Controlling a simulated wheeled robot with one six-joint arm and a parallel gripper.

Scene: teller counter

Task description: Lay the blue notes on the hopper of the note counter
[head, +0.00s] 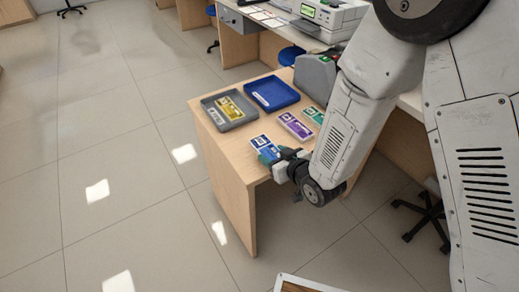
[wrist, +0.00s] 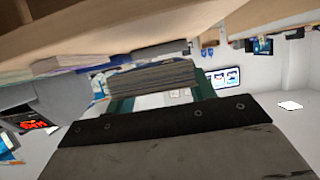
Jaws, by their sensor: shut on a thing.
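The blue notes (head: 262,141) are a banded bundle at the near edge of the wooden desk in the head view. My gripper (head: 276,155) is shut on their near end. In the wrist view a thick stack of note edges (wrist: 152,77) shows just beyond my dark gripper (wrist: 160,105). I cannot tell for sure whether the bundle touches the desk or hangs just above it.
Purple notes (head: 295,125) and green notes (head: 314,115) lie between the gripper and the counter. A grey tray (head: 236,122) holds yellow notes (head: 231,108). An empty blue tray (head: 272,94) lies behind. The desk (head: 228,145) is bare at its near left.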

